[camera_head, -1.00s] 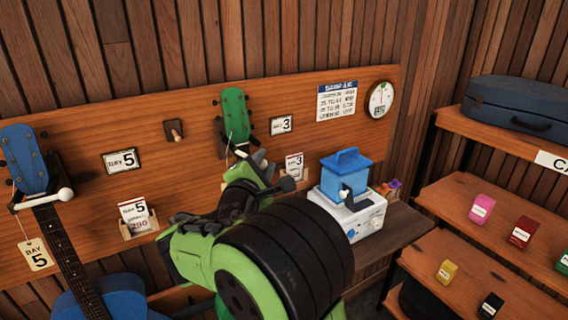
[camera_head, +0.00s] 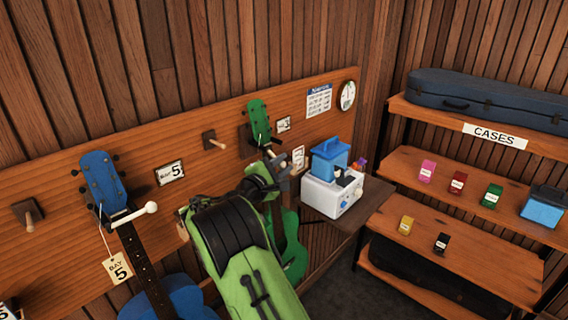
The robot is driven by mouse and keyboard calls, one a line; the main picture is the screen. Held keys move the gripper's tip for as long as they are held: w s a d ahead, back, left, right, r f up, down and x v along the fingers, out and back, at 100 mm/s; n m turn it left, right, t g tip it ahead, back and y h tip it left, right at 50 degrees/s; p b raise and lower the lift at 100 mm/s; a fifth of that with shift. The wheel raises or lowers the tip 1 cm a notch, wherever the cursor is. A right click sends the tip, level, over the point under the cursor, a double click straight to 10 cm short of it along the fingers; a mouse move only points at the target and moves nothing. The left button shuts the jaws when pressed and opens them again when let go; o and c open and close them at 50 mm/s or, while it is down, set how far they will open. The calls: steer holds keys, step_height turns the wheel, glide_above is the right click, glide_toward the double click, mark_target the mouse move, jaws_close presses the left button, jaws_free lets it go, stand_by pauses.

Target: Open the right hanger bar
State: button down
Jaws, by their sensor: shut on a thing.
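The green ukulele hangs at the right hanger, its headstock (camera_head: 258,118) above my gripper and its body (camera_head: 292,250) below, partly behind my arm. My gripper (camera_head: 277,160) is just below that headstock, shut on the right hanger bar. The bar is mostly hidden by the gripper, so how far it has swung cannot be told. At the left hanger, a white-tipped bar (camera_head: 136,215) lies across the neck of a blue ukulele (camera_head: 103,180) with a Bay 5 tag (camera_head: 118,270).
An empty wall peg (camera_head: 214,141) sits between the two ukuleles. A white machine with a blue top (camera_head: 330,190) stands on a side shelf (camera_head: 345,217) right of my gripper. Shelves (camera_head: 455,180) with small coloured boxes and a case (camera_head: 490,98) are at the right.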

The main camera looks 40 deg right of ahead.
steer(key=shift+w+a, duration=0.2)
steer(key=c, duration=1.3)
jaws_free()
steer(key=o, duration=0.4)
steer(key=shift+w+f, duration=0.15)
steer(key=shift+w, duration=0.15)
steer(key=shift+o, duration=0.2)
steer(key=shift+s+d, duration=0.1)
steer(key=shift+s, duration=0.15)
steer(key=b+v, duration=0.3)
steer(key=v, duration=1.2)
steer(key=shift+a, duration=0.35)
steer(key=shift+s, duration=0.1)
